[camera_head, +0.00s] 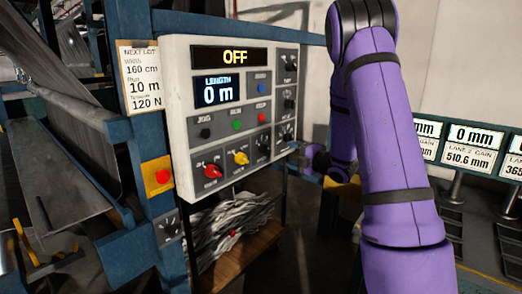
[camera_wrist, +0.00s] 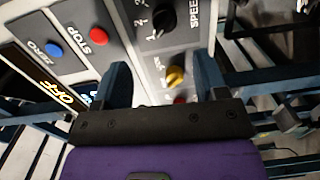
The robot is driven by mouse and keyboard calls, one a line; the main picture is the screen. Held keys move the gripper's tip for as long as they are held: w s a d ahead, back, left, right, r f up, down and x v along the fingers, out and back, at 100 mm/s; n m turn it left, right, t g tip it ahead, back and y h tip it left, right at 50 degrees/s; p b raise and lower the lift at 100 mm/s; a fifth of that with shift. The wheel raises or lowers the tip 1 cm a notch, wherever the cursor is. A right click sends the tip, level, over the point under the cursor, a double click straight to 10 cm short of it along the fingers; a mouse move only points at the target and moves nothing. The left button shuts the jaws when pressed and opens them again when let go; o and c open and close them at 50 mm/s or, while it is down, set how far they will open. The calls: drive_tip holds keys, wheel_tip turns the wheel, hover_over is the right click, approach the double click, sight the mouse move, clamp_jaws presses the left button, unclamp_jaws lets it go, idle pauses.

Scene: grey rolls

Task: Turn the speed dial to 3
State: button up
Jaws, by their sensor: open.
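The speed dial (camera_wrist: 163,18) is a black knob on the panel, with the label SPEED and numbers beside it at the top of the wrist view. I cannot tell surely which number it points to. In the head view the dial (camera_head: 262,144) sits in the bottom row, right of the yellow knob. My gripper (camera_wrist: 161,80) is open and empty, its two fingers apart from the dial. In the head view my arm reaches along the right side of the control panel (camera_head: 180,110), and my gripper is small and partly hidden there.
A yellow knob (camera_wrist: 175,77) and a red knob (camera_head: 212,170) share the dial's row. The red stop button (camera_wrist: 98,36) and blue zero button (camera_wrist: 53,48) are close by. The display (camera_head: 235,57) reads OFF. More black dials (camera_head: 290,63) line the panel's right column.

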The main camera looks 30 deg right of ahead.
sight(269, 150)
drive_tip(key=shift+n+y, duration=0.4)
drive_tip(key=x, duration=1.1)
drive_tip(key=shift+f, duration=0.4)
drive_tip(key=shift+c, duration=0.2)
drive_tip(key=c, duration=0.9)
